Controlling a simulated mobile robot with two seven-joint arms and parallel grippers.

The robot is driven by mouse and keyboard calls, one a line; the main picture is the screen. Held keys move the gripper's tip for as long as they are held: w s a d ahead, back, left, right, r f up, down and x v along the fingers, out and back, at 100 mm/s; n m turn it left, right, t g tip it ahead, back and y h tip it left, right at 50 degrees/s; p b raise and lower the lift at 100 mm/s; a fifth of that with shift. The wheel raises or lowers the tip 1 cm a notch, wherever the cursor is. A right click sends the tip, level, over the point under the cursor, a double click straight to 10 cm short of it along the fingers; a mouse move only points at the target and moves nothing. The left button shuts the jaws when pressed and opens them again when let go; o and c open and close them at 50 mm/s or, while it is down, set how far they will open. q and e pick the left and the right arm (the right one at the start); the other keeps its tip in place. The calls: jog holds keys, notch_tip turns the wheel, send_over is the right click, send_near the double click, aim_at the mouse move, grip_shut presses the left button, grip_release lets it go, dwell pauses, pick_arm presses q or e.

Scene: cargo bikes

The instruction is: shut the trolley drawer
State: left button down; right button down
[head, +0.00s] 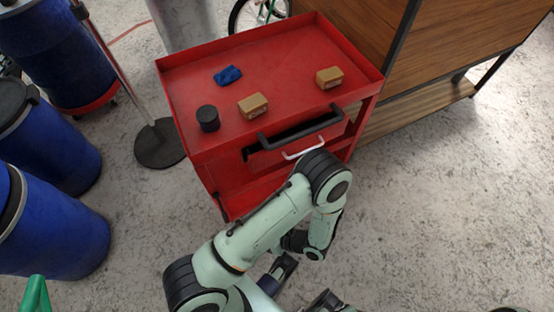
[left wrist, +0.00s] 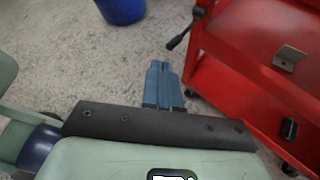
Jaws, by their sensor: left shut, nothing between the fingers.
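The red trolley (head: 200,165) stands upright in the head view, its front towards me. Its drawer shows as a white handle (head: 303,150) below a dark gap and a black bar handle (head: 300,128). My arm partly hides the front, and I cannot tell how far out the drawer is. My left gripper (head: 270,284) is low in front of the trolley, apart from the drawer. In the left wrist view its blue-grey fingers (left wrist: 160,68) are together and empty, beside the red trolley side (left wrist: 240,90).
A black cylinder (head: 208,118), two tan boxes (head: 253,105) (head: 329,77) and a blue cloth-like item (head: 228,75) lie on the trolley top. Blue barrels (head: 60,230) stand at left, near a round black stand base (head: 160,143). A wooden bench (head: 420,110) is behind right. Floor at right is clear.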

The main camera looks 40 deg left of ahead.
pick_arm(q)
jog(key=w+d+r+m+t+y, duration=0.1)
jog(key=w+r+m+t+y, duration=0.3)
jog(key=w+r+t, duration=0.4)
jog(key=m+t+y, duration=0.1)
jog(key=m+t, duration=0.1)
jog(key=t, duration=0.2)
send_near(273, 154)
jog(key=x, duration=0.7)
pick_arm(e)
jog(key=shift+w+a+r+y, duration=0.2)
jog(key=shift+a+r+y, duration=0.15)
jog(key=shift+a, duration=0.45)
pick_arm(q)
jog(key=x, duration=0.4)
jog(key=shift+a, duration=0.25)
jog(key=shift+r, duration=0.15)
pick_arm(e)
jog(key=shift+s+d+r, duration=0.1)
pick_arm(q)
jog(key=shift+d, duration=0.1)
